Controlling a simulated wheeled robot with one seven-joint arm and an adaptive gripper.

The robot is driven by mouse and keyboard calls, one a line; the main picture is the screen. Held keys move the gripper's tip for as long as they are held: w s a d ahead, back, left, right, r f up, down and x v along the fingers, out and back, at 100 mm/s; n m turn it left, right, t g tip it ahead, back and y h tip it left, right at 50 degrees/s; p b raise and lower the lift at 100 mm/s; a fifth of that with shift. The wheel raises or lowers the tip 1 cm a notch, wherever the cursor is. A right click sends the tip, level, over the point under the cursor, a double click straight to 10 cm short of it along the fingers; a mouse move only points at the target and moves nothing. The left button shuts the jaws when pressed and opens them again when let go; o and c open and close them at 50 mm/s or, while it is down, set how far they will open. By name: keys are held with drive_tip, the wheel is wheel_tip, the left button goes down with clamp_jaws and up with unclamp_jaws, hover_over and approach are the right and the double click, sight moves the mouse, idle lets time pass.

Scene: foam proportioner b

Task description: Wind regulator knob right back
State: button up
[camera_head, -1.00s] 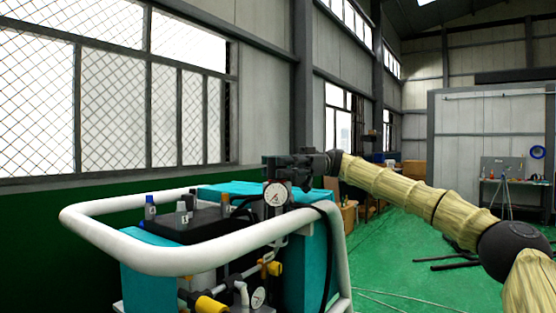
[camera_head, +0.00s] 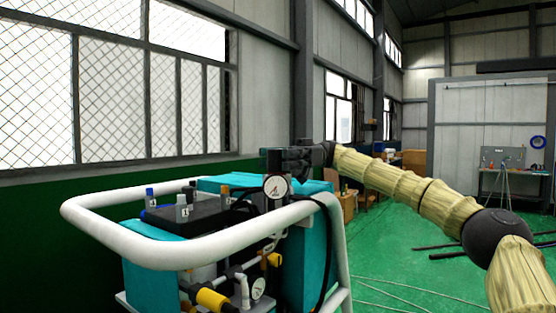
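A round white-faced gauge (camera_head: 276,187) stands upright at the top of the teal machine (camera_head: 305,245), behind its white tubular rail (camera_head: 205,252). My gripper (camera_head: 276,165) is dark and sits right at the top of this gauge assembly, reached from the right by my tan-sleeved arm. No regulator knob can be made out; it may be hidden behind the gripper and gauge. The fingers are too small and dark to tell whether they are open or shut, or whether they touch anything.
A second gauge (camera_head: 257,287), a yellow-handled valve (camera_head: 212,299) and pipes sit low inside the rail. Several small bottles stand around the black top box (camera_head: 190,218). A black hose (camera_head: 330,240) hangs at the right.

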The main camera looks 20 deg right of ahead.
drive_tip(key=shift+v, duration=3.8)
drive_tip(key=shift+s, duration=0.1)
